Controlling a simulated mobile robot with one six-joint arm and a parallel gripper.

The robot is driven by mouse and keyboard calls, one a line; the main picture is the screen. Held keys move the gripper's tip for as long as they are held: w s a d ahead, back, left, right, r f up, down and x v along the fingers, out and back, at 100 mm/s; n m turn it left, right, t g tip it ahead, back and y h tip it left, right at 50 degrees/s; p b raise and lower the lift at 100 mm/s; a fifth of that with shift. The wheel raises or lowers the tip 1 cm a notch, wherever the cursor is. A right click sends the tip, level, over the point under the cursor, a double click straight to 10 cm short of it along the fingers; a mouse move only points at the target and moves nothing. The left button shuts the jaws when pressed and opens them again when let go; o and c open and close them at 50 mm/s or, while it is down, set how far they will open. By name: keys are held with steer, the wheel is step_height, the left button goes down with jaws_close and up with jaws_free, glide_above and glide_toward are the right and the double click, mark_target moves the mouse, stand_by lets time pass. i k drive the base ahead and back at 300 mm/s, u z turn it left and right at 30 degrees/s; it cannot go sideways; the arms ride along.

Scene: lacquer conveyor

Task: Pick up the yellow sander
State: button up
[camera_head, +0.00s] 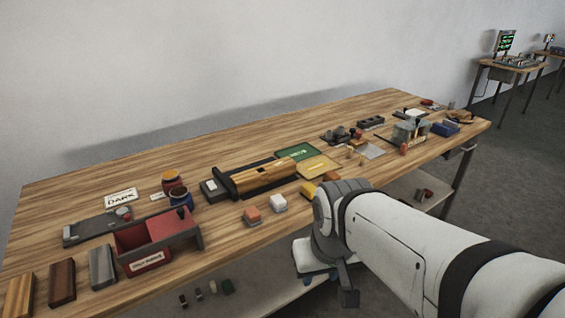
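A small yellow block (307,189), which looks like the yellow sander, sits near the front edge of the wooden workbench (140,180). My arm's wrist is close to its right side in the picture and may cover part of it. My gripper (325,270) hangs lower in the picture, in front of the bench's front edge. Its fingers are small and partly hidden by my own wrist, so I cannot tell whether it is open or shut. I see nothing held in it.
A salmon block (252,215) and a white block (278,203) stand left of the yellow one; an orange block (331,176) is to its right. A wooden piece (262,178) lies behind. A red-lined box (155,243) stands left. Bare wood lies along the back left.

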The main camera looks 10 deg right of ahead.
mark_target(308, 190)
steer(key=i, duration=0.9)
steer(key=u, duration=0.05)
